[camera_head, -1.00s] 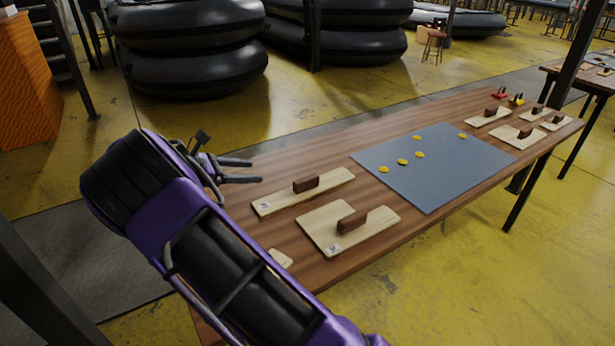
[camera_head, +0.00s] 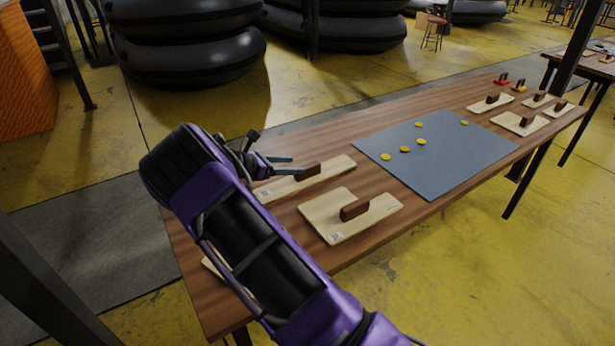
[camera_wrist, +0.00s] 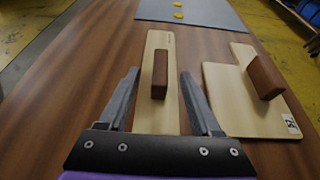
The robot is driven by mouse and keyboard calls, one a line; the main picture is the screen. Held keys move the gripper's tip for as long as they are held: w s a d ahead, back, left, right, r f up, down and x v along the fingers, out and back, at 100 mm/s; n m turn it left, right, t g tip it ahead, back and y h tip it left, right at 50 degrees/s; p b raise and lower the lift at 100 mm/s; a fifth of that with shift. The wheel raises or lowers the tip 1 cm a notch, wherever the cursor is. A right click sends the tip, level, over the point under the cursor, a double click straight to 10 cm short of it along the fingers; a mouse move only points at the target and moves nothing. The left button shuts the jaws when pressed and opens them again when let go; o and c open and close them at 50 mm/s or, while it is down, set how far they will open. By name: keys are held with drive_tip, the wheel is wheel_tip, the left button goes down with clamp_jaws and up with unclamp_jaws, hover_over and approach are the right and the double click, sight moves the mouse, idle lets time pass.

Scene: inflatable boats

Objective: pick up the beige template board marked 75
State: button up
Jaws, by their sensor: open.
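A long narrow beige board (camera_head: 338,168) with a brown block handle (camera_wrist: 160,74) lies flat on the table. A wider, stepped beige board (camera_head: 322,214) with its own brown handle (camera_head: 354,210) lies beside it, nearer the front edge. Each has a small white label; the wider board's label (camera_wrist: 291,123) shows in the wrist view, but I cannot surely read either number. My gripper (camera_head: 297,165) is open and empty at the narrow board. In the wrist view its fingers (camera_wrist: 160,76) lie either side of that board's handle, with gaps; their height above the board is unclear.
The wooden table (camera_head: 290,235) carries a grey-blue mat (camera_head: 440,160) with several yellow discs. Several smaller handled boards lie at its far right end, near red and yellow items. A beige piece (camera_head: 212,266) is mostly hidden behind my arm. Black inflatables (camera_head: 195,60) stand behind.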

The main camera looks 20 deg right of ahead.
sight(307, 172)
drive_tip(key=x, duration=0.5)
drive_tip(key=shift+s+f, duration=0.1)
drive_tip(key=shift+f, duration=0.2)
clamp_jaws()
